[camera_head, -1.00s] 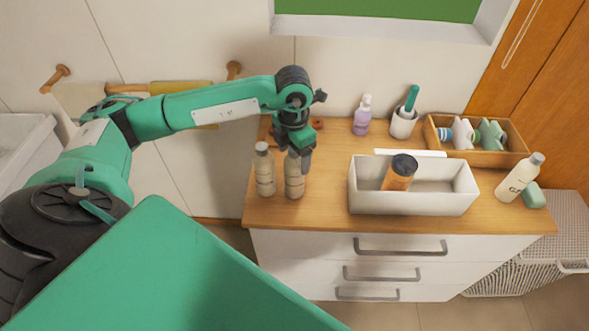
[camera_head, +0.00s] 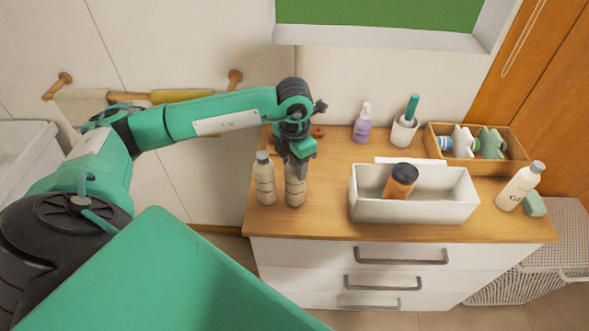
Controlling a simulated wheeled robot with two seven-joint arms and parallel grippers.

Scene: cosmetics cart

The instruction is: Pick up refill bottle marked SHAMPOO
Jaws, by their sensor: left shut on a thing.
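Two similar pale beige bottles stand upright close together at the left end of the wooden cart top in the head view. The left bottle (camera_head: 264,180) has a grey cap and dark marks too small to read. My left gripper (camera_head: 296,170) points down over the right bottle (camera_head: 295,190) and is shut on its top. The gripper hides that bottle's cap. Its base appears to be at the counter surface; I cannot tell whether it is lifted. Its label is too small to read. My right gripper is not in view.
A white bin (camera_head: 413,208) holds an orange bottle with a dark cap (camera_head: 400,181).

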